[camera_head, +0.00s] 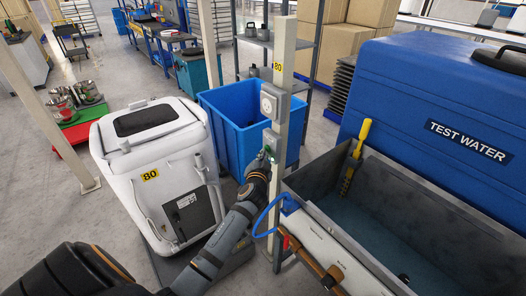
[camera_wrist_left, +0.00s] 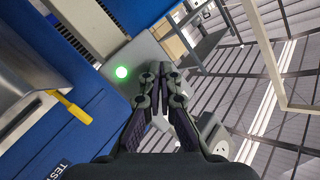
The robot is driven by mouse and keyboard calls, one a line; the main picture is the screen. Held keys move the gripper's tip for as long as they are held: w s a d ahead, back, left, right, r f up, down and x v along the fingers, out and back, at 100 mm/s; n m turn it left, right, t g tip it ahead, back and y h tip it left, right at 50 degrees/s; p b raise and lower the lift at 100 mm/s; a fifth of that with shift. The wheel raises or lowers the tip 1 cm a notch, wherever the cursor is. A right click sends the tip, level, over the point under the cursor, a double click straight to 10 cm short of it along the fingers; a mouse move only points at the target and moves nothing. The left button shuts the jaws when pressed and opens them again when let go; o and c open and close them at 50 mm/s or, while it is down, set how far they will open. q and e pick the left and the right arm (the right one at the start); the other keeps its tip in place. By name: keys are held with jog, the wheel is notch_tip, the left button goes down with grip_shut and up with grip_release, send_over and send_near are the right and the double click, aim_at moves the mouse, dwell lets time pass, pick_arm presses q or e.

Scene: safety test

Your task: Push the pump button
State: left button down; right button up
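The pump button glows round and green on a grey box in the left wrist view (camera_wrist_left: 121,72). In the head view, a small green spot (camera_head: 268,149) shows on the pale post, partly hidden by my gripper. My left gripper (camera_head: 264,157) is at the post, just below the outlet box. In the left wrist view, its fingertips (camera_wrist_left: 158,68) are together with nothing between them. They are to the right of the button in that picture; I cannot tell whether they touch the box. My right gripper is not in view.
The pale post (camera_head: 282,70) carries a grey outlet box (camera_head: 272,101). A grey water tank (camera_head: 426,214) with a yellow-handled brush (camera_head: 361,138) stands to the right. A blue bin (camera_head: 229,107) and a white machine (camera_head: 151,157) stand to the left. A blue hose (camera_head: 256,222) loops beside the post.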

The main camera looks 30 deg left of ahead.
pick_arm(q)
jog(key=shift+w+d+r, duration=0.1)
jog(key=shift+r, duration=0.15)
jog(key=s+a, duration=0.2)
jog(key=s, duration=0.3)
jog(key=shift+s+a+f, duration=0.2)
jog(key=shift+s+f, duration=0.05)
jog(key=shift+f, duration=0.05)
jog(key=s+f+g+h+p, duration=0.1)
jog(key=s+f+g+h, duration=0.35)
jog(key=f, duration=1.05)
jog(key=s+f+g+y+p, duration=0.15)
jog(key=s+f, duration=0.55)
jog(key=f, duration=0.8)
jog(key=s+d+f+g+h, duration=0.1)
jog(key=s+d+f+g, duration=0.1)
jog(key=s+f, duration=0.4)
jog(key=s+d+f+n+g+p, duration=0.1)
jog(key=s+d+f+g, duration=0.2)
jog(key=s, duration=1.4)
jog(key=s+d+f+n+g+h, duration=0.1)
jog(key=s+d+f+g, duration=0.1)
jog(key=s+f, duration=0.8)
jog(key=shift+s+d+f+g+h+p, duration=0.35)
jog(key=shift+s+d, duration=0.4)
jog(key=shift+s, duration=0.45)
